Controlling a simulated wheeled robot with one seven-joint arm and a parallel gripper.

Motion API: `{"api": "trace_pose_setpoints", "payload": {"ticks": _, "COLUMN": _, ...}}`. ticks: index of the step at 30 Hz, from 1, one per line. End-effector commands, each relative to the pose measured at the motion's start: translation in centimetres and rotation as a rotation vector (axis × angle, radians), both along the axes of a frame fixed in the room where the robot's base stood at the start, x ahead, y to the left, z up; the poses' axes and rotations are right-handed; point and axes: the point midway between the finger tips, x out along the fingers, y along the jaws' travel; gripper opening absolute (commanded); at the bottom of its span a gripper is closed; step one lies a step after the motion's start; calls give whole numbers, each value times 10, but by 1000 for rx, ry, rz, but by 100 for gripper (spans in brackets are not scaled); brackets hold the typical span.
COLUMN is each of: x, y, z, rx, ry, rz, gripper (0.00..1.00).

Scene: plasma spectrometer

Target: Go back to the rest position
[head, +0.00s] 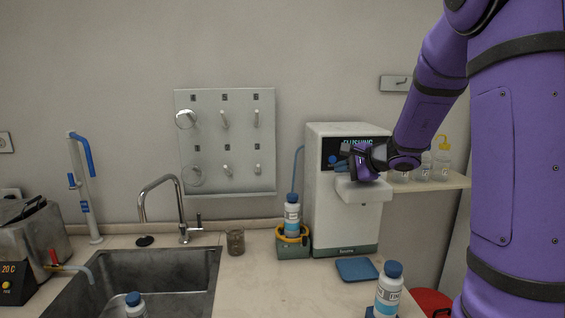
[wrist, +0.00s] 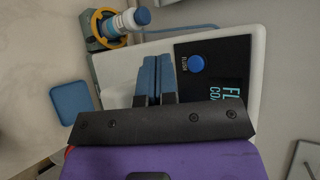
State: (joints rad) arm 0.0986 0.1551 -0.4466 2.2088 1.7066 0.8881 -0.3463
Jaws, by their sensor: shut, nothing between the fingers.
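My gripper (head: 348,163) is in front of the upper front of the white spectrometer (head: 346,222), close to its dark display panel. The wrist view shows the two blue fingers of my gripper (wrist: 155,62) shut together with nothing between them. The display panel (wrist: 215,65) carries a round blue button (wrist: 196,63) marked "FLUSH", which lies just right of the fingertips and apart from them in the picture. In the head view the display reads "FLUSHING", and the arm reaches in from the right.
A blue-capped bottle (head: 292,214) stands in a holder left of the spectrometer. A blue pad (head: 357,270) lies in front of it. Another blue-capped bottle (head: 389,291) stands at the front right. A sink (head: 190,285) and tap (head: 160,185) are left. A shelf (head: 452,181) holds bottles.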

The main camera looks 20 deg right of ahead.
Motion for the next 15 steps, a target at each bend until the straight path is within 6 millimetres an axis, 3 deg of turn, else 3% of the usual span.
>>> {"api": "trace_pose_setpoints", "payload": {"ticks": 4, "x": -1, "y": 2, "z": 1, "rx": -2, "ry": 0, "rz": 7, "gripper": 0}}
{"api": "trace_pose_setpoints", "payload": {"ticks": 7, "x": -9, "y": 14, "z": 7, "rx": -18, "ry": 2, "rz": 51, "gripper": 0}}
{"api": "trace_pose_setpoints", "payload": {"ticks": 11, "x": -36, "y": 51, "z": 23, "rx": -78, "ry": 12, "rz": 187, "gripper": 0}}
{"api": "trace_pose_setpoints", "payload": {"ticks": 15, "x": -81, "y": 96, "z": 39, "rx": -194, "ry": 30, "rz": 379, "gripper": 0}}
